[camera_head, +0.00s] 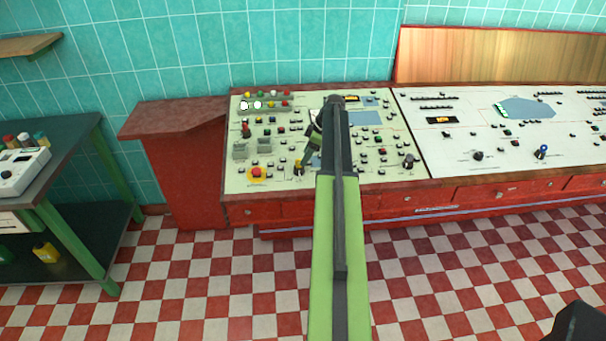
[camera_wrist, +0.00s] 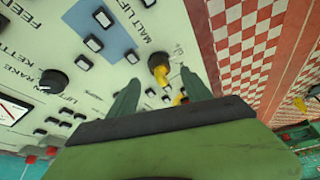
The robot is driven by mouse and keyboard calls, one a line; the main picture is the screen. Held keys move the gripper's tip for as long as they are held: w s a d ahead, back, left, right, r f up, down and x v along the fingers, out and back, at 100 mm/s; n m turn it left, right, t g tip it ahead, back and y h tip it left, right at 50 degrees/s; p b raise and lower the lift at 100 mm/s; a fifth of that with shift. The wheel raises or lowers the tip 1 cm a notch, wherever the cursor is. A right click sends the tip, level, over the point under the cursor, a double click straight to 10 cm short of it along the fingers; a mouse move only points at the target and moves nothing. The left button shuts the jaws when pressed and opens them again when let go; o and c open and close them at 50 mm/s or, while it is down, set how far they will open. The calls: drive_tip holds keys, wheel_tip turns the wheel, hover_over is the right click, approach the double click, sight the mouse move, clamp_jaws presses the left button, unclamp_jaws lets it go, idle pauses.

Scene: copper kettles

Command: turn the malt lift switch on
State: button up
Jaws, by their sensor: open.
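The malt lift switch (camera_wrist: 158,62) is a dark round knob with a yellow lever, beside the printed words MALT LIFT in the wrist view. In the head view it is the small yellow and black switch (camera_head: 299,167) at the lower middle of the left panel. My gripper (camera_wrist: 158,78) is open and empty, with a green finger on each side of the yellow lever in the picture. I cannot tell whether a finger touches it. In the head view my gripper (camera_head: 309,150) is over the panel, partly hidden by my arm.
The cream control panel (camera_head: 240,183) has many buttons and knobs close by. A red button on a yellow base (camera_head: 257,173) is left of the switch. A black knob (camera_wrist: 57,83) shows in the wrist view. A second panel (camera_head: 440,165) stands at right. The checkered floor (camera_head: 190,280) is clear.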

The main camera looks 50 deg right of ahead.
drive_tip(key=b+x, duration=0.3)
drive_tip(key=x, duration=0.2)
drive_tip(key=shift+w+f+b, duration=0.1)
drive_tip(key=shift+f+b, duration=0.25)
drive_tip(key=shift+r, duration=0.1)
drive_tip(key=shift+c, duration=0.4)
